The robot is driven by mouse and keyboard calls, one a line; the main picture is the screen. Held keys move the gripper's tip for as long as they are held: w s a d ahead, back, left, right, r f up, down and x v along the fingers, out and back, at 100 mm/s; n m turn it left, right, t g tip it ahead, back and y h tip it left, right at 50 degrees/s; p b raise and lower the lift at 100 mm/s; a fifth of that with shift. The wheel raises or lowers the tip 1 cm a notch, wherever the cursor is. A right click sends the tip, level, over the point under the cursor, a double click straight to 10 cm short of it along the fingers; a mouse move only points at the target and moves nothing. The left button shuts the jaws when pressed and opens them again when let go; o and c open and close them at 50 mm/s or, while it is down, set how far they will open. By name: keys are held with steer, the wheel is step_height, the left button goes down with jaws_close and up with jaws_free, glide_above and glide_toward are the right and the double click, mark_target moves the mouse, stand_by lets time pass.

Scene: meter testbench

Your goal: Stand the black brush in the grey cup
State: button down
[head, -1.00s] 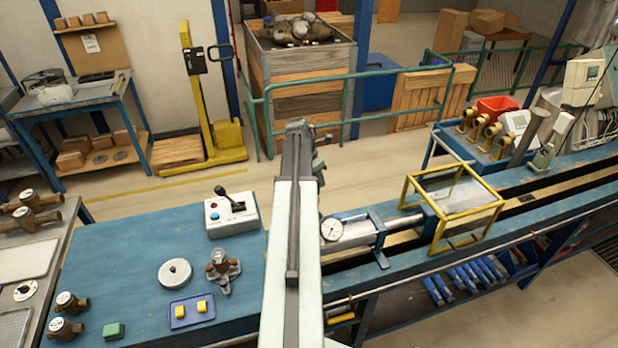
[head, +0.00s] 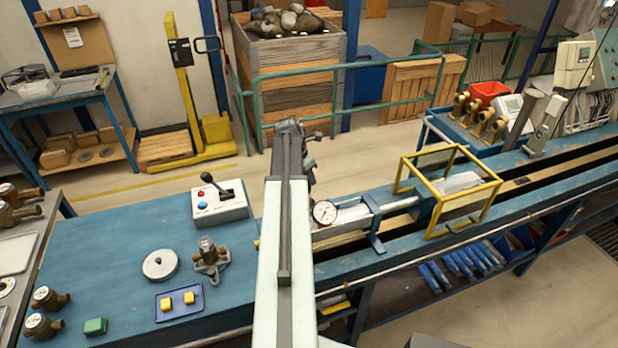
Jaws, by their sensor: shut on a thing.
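My arm reaches forward up the middle of the head view and ends in a dark joint above the far edge of the blue bench (head: 110,250). The jaws of my gripper do not show; my own arm may hide them. I cannot make out the black brush or the grey cup anywhere in this view. What lies behind and under my arm is hidden.
To the right are a dial gauge (head: 325,212), a yellow frame (head: 448,233) and a tilted grey cylinder (head: 525,125).

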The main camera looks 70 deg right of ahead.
mark_target(309, 185)
steer(key=shift+f+b, duration=1.7)
steer(key=shift+f, duration=0.35)
steer(key=c, duration=1.2)
jaws_free()
steer(key=shift+r, duration=0.1)
steer(key=p+v, duration=0.7)
steer(key=shift+r, duration=0.35)
steer(key=shift+a, duration=0.1)
